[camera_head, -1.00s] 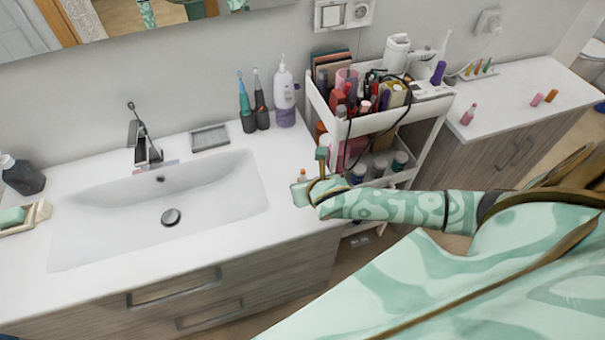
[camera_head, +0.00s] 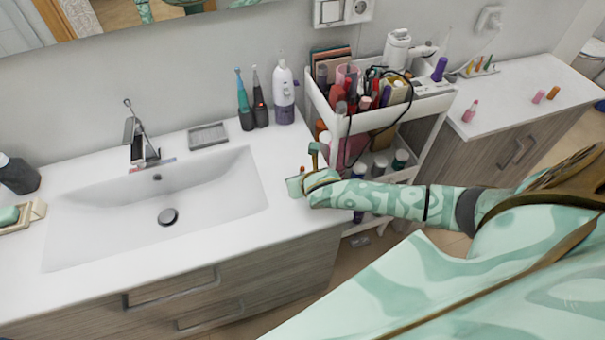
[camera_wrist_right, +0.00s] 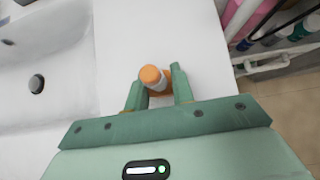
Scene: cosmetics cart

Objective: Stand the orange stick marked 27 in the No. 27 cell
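An orange stick with a pale band (camera_wrist_right: 153,80) stands on the white counter near its right edge. Only its small orange tip (camera_head: 302,169) shows in the head view. My right gripper (camera_wrist_right: 158,90) is open, with one finger on each side of the stick and a small gap visible at the right finger. In the head view my right gripper (camera_head: 304,172) is low at the counter. No number is legible on the stick. A small rack with coloured sticks (camera_head: 480,70) is on the right counter; its cell markings are too small to read. My left gripper is out of view.
A white cart (camera_head: 420,108) full of cosmetics stands between the counters, just behind my right arm. A pink bottle (camera_head: 470,111), a pink stick (camera_head: 538,97) and another orange stick (camera_head: 553,93) are on the right counter. The sink (camera_head: 215,200) is to the left.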

